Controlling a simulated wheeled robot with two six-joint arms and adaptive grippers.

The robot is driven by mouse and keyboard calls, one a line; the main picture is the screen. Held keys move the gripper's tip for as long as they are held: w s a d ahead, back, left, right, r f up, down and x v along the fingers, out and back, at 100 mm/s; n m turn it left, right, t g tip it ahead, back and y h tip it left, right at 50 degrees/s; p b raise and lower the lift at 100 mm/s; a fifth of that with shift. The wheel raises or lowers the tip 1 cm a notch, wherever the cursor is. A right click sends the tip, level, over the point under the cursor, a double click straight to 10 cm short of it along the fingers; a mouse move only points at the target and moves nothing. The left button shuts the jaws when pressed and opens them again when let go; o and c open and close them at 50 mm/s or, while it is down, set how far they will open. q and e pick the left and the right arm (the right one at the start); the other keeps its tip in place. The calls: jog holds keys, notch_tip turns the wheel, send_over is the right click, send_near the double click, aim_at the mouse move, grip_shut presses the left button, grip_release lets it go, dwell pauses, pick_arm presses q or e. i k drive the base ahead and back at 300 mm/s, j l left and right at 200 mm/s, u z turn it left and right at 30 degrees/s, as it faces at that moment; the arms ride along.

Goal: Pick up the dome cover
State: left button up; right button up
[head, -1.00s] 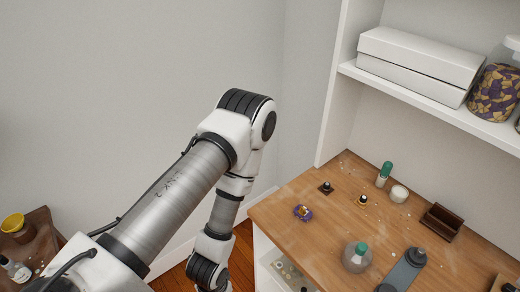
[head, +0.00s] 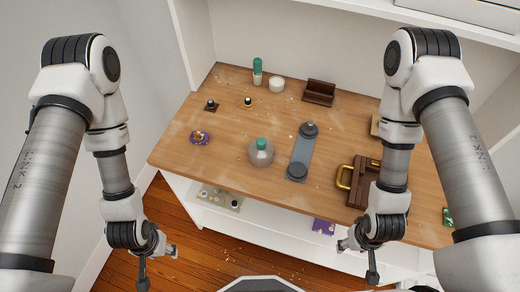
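The dome cover (head: 262,155) is a clear, rounded cover with a green knob on top. It stands on the wooden worktop (head: 225,180), near the front edge and left of the middle. My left gripper (head: 158,267) is low at the left, in front of the worktop and away from the dome. Its fingers are spread, with nothing between them. My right gripper (head: 358,260) is low at the right, also in front of the worktop, with its fingers apart and empty. Neither gripper touches the dome.
A grey tray with dark round pieces (head: 301,155) stands just right of the dome. A brown case with a gold handle (head: 358,185) is farther right. A purple item (head: 200,138) lies left. A green-capped bottle (head: 257,72), white jar (head: 277,84) and brown holder (head: 319,92) stand behind.

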aim_at(261, 151)
jog(key=k+z, duration=0.45)
jog(key=z, duration=0.3)
jog(key=k+l+z, duration=0.2)
jog(key=z, duration=0.15)
